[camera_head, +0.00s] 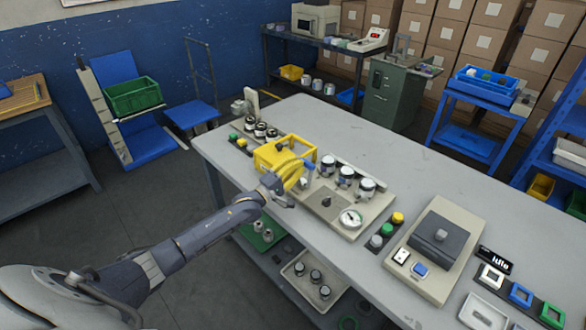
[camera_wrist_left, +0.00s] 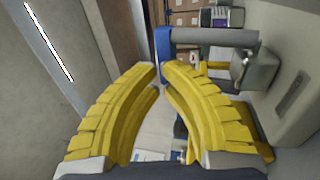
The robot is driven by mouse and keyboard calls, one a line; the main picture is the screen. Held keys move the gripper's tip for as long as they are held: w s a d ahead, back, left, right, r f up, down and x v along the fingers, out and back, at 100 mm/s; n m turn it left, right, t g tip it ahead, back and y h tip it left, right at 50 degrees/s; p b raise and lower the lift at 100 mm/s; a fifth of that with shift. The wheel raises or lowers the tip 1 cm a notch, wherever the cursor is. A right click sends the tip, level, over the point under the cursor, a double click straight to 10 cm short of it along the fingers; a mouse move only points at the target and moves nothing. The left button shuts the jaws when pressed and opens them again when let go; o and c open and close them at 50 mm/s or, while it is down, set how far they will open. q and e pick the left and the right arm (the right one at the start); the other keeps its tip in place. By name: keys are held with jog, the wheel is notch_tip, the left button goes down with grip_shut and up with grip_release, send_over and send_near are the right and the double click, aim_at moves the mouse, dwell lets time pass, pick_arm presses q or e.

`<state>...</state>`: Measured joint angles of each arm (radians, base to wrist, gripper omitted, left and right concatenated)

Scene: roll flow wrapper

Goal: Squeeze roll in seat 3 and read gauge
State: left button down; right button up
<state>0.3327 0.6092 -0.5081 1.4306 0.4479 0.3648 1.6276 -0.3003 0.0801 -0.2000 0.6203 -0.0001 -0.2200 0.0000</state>
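My left gripper (camera_head: 303,170) has yellow ribbed fingers and reaches over the bench's near edge. In the left wrist view its fingertips (camera_wrist_left: 162,68) are close together on either side of a blue handle (camera_wrist_left: 163,45) on a grey bar (camera_wrist_left: 214,37); they appear to hold it. The blue handle (camera_head: 309,168) also shows in the head view. Rolls with white tops stand in a row on a beige base: one beside the handle (camera_head: 328,165), a middle one (camera_head: 346,176) and a right one (camera_head: 367,187). A round white gauge (camera_head: 351,218) sits in front; its reading is too small to tell. My right gripper is out of view.
A yellow box-like part (camera_head: 271,157) stands left of the gripper, with several dark rolls (camera_head: 260,129) behind it. Coloured buttons (camera_head: 387,229) and a beige device (camera_head: 434,245) are to the right. A tray of rolls (camera_head: 314,279) sits on the lower shelf. The bench's far middle is clear.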

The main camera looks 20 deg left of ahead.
pick_arm(q)
jog(key=shift+x, duration=0.85)
jog(key=shift+w, duration=0.2)
jog(key=s+a+r, duration=0.2)
jog(key=s, duration=0.4)
jog(key=s+a+r, duration=0.2)
jog(key=s, duration=0.4)
jog(key=shift+s+a+r, duration=0.15)
jog(key=shift+a+r, duration=0.15)
jog(key=shift+r, duration=0.05)
